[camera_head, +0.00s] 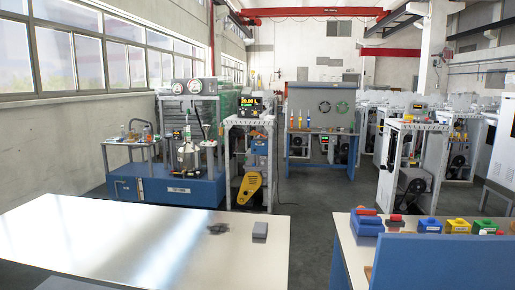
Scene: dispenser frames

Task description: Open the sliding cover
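I cannot make out a sliding cover for certain; at this distance the parts are too small to tell. A grey machine frame (228,160) stands in the middle distance, with a lit display (250,101) on top and a yellow motor housing (248,187) low inside. Another grey frame (387,163) stands to the right, with a black round part (411,196) low in it. My gripper is not in view.
A pale table (110,240) fills the front left, with a small grey block (260,230) and a dark object (217,227).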

